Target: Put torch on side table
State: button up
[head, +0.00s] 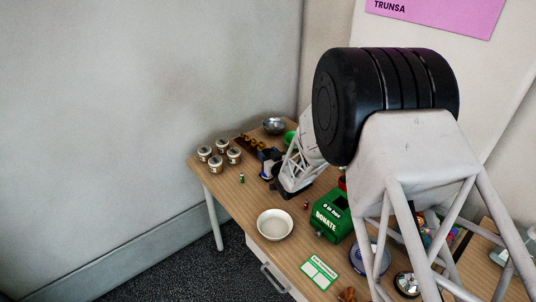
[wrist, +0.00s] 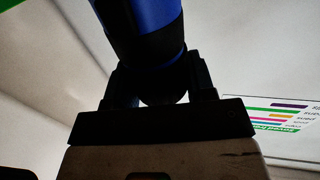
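A torch (wrist: 145,20) with a blue body and a black end stands between the fingers of my gripper (wrist: 160,78) in the wrist view. The fingers press on both sides of its black end, and its far end is cut off by the top of the picture. In the head view my gripper (head: 270,163) is small and dark above the back of a wooden table (head: 228,194), partly hidden by my arm. A bit of blue shows there, too small to make out. I cannot tell whether this table is the side table.
Several jars (head: 215,162) stand at the table's left corner, near a metal bowl (head: 274,126). A white bowl (head: 275,225) and a green donation box (head: 333,218) stand further forward. A green-and-white card (head: 319,271) lies at the front. Bare wood shows left of the white bowl.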

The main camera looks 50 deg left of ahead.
jog(key=o, duration=0.4)
jog(key=shift+o, duration=0.2)
jog(key=shift+r, duration=0.2)
jog(key=shift+v, duration=0.8)
jog(key=d+r, duration=0.3)
jog(key=r, duration=0.4)
jog(key=shift+s+d, duration=0.15)
jog(key=shift+s, duration=0.2)
